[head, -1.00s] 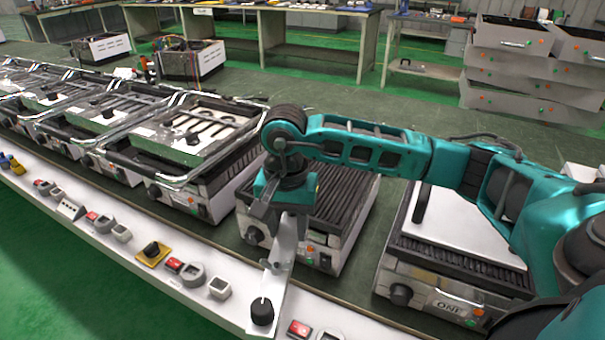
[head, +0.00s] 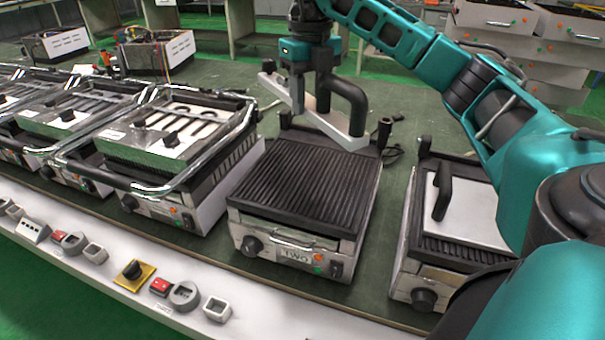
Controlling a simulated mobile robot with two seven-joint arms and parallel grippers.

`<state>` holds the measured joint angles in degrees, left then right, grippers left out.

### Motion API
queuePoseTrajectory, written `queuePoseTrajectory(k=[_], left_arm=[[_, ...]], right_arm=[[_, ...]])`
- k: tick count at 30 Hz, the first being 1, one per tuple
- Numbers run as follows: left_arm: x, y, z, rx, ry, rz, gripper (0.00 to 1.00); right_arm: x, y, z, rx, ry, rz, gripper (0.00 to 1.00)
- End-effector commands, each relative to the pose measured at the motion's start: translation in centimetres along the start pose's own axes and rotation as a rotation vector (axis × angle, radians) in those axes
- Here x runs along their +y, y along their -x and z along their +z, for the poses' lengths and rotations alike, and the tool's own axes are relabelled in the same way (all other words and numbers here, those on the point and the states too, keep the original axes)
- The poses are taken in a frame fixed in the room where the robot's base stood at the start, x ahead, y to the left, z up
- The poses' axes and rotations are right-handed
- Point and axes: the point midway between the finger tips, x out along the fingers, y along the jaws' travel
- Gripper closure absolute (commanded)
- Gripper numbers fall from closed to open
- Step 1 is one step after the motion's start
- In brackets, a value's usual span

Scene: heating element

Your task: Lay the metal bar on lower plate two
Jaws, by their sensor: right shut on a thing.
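The metal bar (head: 340,132) is a long light-grey strip with a black upright handle (head: 348,92). My right gripper (head: 308,100) is shut on it and holds it tilted in the picture, over the back edge of the unit labelled TWO. Lower plate two (head: 310,180) is a black ribbed grill plate, and its ribbed top is bare. The bar seems to be above the plate's far side; whether it touches anything I cannot tell. My left gripper is not in view.
Right of it stands unit one with a pale plate (head: 475,205) and black handle on top. Left stand several grills with chrome bars (head: 170,130). In front runs a white ledge (head: 200,270) with switches. Dark posts (head: 384,130) rise behind plate two.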

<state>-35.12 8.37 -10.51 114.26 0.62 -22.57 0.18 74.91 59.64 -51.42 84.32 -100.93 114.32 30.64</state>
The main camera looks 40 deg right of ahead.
Motion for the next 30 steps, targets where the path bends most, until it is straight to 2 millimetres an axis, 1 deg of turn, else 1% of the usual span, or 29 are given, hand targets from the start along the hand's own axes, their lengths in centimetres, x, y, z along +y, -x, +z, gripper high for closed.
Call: queuePoseTrajectory(k=[3,5,6,8,10,13,15,18,21,25,30], left_arm=[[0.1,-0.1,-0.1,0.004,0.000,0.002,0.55],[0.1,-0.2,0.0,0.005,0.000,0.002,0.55],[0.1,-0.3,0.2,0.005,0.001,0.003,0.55],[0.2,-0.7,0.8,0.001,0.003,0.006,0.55],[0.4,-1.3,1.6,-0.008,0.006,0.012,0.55],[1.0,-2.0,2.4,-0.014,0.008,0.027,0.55],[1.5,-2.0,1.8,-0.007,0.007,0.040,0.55],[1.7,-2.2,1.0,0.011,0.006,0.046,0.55],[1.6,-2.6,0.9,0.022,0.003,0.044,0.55],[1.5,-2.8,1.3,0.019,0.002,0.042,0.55],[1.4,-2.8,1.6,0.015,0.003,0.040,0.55]], right_arm=[[-0.5,0.5,0.1,-0.003,-0.086,0.001,1.00],[-0.6,0.2,0.1,-0.002,-0.107,0.001,1.00],[-0.6,-0.2,0.0,0.000,-0.116,0.001,1.00],[-0.6,-1.4,0.0,0.003,-0.120,0.001,1.00],[-0.6,-3.3,0.0,0.004,-0.120,0.000,1.00],[-0.6,-6.2,0.0,0.005,-0.118,0.001,1.00],[-0.6,-7.8,-0.1,0.005,-0.118,-0.001,1.00],[-0.7,-10.2,-0.1,0.004,-0.118,-0.001,1.00],[-0.7,-12.5,0.0,0.002,-0.118,-0.001,1.00],[-0.7,-14.4,0.0,0.001,-0.118,-0.001,1.00],[-0.6,-15.4,0.0,-0.001,-0.117,0.000,1.00]])
